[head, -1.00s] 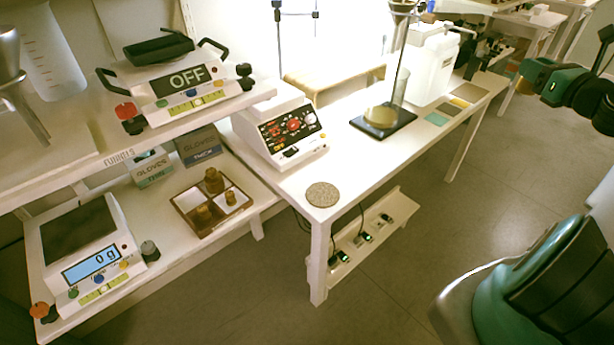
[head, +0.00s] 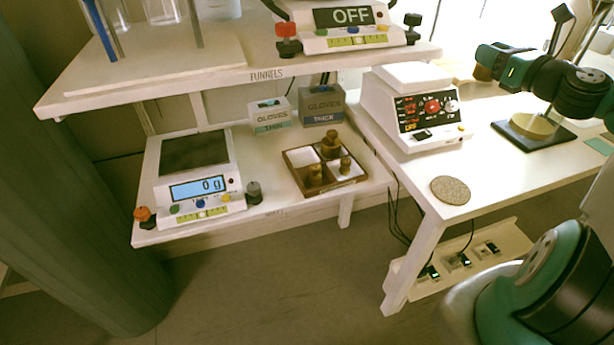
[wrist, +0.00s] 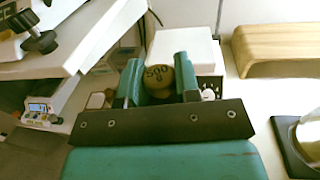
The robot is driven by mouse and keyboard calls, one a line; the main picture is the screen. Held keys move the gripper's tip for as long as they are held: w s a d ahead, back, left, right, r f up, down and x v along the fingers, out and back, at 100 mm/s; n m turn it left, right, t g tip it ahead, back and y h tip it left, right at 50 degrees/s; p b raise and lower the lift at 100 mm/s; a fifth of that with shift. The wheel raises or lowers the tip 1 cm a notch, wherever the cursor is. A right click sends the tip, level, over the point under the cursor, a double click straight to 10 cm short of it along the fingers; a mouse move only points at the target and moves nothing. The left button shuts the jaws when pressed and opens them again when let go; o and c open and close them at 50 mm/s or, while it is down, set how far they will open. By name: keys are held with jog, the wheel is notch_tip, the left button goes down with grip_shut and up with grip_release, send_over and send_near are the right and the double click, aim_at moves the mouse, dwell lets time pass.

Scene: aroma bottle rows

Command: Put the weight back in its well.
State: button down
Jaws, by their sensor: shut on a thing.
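The weight's lower part is hidden. The wooden weight box (head: 335,187) sits on the lower left shelf, well away from my gripper. Several wells show: a tall brass weight (head: 330,146) at the back, a weight (head: 315,176) at the front left and a small one (head: 345,165) at the right. The back-left well (head: 300,157) looks bare and white.
A balance (head: 198,190) reading 0 g stands left of the box. Glove boxes (head: 320,106) stand behind it. The upper shelf (head: 230,77) overhangs the back. The white device (head: 415,110) and a round cork mat (head: 450,190) are on the right bench.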

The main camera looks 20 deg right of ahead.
jog(key=a+f+n+g+y+b, duration=0.1)
jog(key=a+f+n+y+b, duration=0.15)
jog(key=a+f+b, duration=0.95)
jog(key=a+f+n+g+y+b, duration=0.15)
jog(key=a+f+y+b, duration=0.25)
jog(key=a+f+b, duration=0.75)
jog(key=shift+n, duration=0.3)
jog(key=p+x, duration=0.3)
jog(key=x, duration=0.3)
jog(key=a+p+x, duration=0.1)
jog(key=p+x, duration=0.3)
jog(key=x, duration=0.3)
jog(key=s+p+x, duration=0.1)
jog(key=p+x, duration=0.3)
jog(key=x, duration=0.2)
jog(key=shift+w+a, duration=0.25)
jog(key=shift+a, duration=0.25)
jog(key=shift+r+p, duration=0.1)
jog(key=shift+p, duration=0.2)
